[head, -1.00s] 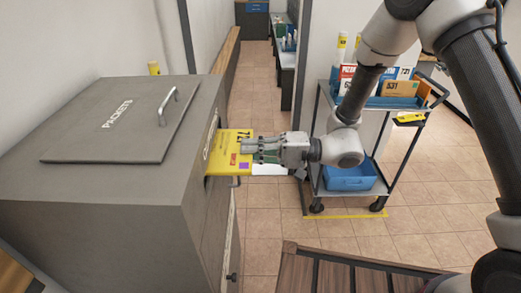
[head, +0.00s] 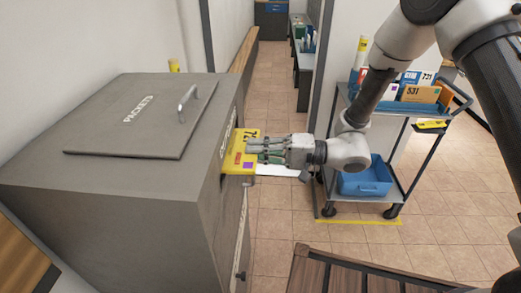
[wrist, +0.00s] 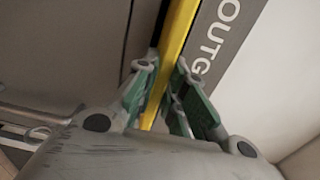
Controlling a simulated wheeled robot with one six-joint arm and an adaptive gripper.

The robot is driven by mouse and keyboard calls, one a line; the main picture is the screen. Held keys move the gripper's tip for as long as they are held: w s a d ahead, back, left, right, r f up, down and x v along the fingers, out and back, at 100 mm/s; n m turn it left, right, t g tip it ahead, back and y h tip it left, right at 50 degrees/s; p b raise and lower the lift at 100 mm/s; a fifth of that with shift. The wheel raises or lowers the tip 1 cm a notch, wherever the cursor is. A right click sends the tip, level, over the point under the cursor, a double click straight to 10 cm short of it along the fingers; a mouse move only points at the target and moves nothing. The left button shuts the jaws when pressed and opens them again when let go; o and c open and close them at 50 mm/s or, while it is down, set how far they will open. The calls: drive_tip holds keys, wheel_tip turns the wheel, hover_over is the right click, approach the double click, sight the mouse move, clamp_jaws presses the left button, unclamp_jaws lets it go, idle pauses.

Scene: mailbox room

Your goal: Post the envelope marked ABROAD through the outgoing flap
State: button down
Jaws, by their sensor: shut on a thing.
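A yellow envelope (head: 238,150) with a black number, a red mark and a purple square sits partly inside the slot in the side of the grey cabinet (head: 130,195). I cannot read ABROAD on it. My gripper (head: 256,149) is shut on the envelope's outer end, just outside the slot. In the wrist view the envelope (wrist: 176,40) is a thin yellow strip edge-on between my gripper's green-padded fingers (wrist: 163,92). A grey label (wrist: 222,30) reading "OUTG" lies beside it. The envelope's inner part is hidden in the cabinet.
The cabinet's top has a lid (head: 145,118) marked PACKETS with a handle. A trolley (head: 395,112) with parcels and a blue bin (head: 365,178) stands to the right. A brown slatted piece (head: 340,272) is at the bottom. The tiled aisle behind is clear.

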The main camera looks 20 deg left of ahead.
sight(240, 147)
drive_tip(key=shift+x, duration=2.15)
drive_tip(key=c, duration=1.4)
unclamp_jaws()
drive_tip(key=shift+r, duration=0.1)
drive_tip(key=shift+v, duration=4.5)
clamp_jaws()
